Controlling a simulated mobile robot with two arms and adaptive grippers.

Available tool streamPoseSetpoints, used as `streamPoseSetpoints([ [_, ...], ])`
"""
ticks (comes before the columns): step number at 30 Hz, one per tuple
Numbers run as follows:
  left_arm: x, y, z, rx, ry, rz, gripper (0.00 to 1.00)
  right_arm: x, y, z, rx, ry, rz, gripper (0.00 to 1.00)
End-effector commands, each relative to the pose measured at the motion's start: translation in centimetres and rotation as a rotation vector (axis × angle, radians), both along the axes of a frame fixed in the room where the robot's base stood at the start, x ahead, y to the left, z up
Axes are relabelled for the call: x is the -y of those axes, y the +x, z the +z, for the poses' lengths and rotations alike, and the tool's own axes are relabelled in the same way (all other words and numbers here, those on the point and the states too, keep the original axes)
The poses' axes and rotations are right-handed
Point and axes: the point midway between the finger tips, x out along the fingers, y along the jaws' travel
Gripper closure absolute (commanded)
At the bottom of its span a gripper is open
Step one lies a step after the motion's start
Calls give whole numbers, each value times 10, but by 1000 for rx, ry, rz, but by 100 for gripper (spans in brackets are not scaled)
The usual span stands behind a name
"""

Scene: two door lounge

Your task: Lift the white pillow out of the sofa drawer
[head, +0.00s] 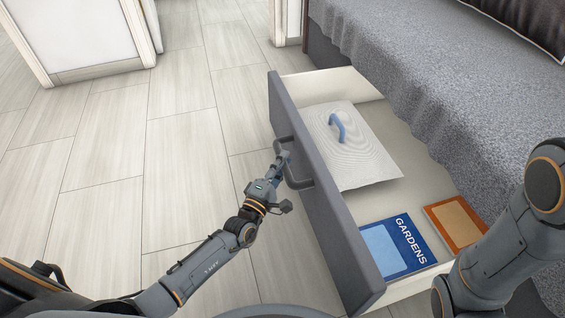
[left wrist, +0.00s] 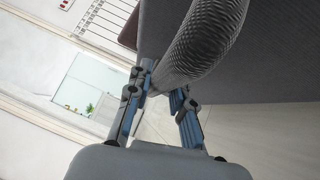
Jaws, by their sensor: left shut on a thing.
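The white pillow (head: 352,150) lies flat inside the open sofa drawer (head: 312,192), toward its far end. It has a wavy line pattern and a blue loop (head: 337,128) standing up from its top. My left gripper (head: 282,163) is at the drawer's front, shut on the grey drawer handle (head: 298,170). In the left wrist view, its fingers (left wrist: 160,98) close around the ribbed-looking handle (left wrist: 205,45). My right arm comes in at the right edge of the head view; its gripper is out of view.
A blue "GARDENS" book (head: 403,247) and an orange-brown book (head: 456,223) lie in the drawer's near end. The grey sofa (head: 440,80) rises behind the drawer, with a dark cushion (head: 530,22). The tiled floor (head: 130,160) left of the drawer is clear.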

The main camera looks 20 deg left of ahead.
Motion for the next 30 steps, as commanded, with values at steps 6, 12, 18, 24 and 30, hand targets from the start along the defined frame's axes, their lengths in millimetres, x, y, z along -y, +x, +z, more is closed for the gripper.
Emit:
streamPoseSetpoints([
  [6,-17,-11,0,-2,5,0,100,0,0,5,0,0,0,0],
  [12,-23,-15,-1,-2,1,2,100,0,0,6,0,0,0,0],
  [18,-23,-16,-1,-1,1,3,65,0,0,6,-1,0,0,0],
  [24,-22,-15,-1,-1,1,2,55,0,0,6,-1,0,0,0],
  [30,-22,-18,-1,-2,0,1,55,0,3,6,-7,2,0,0],
])
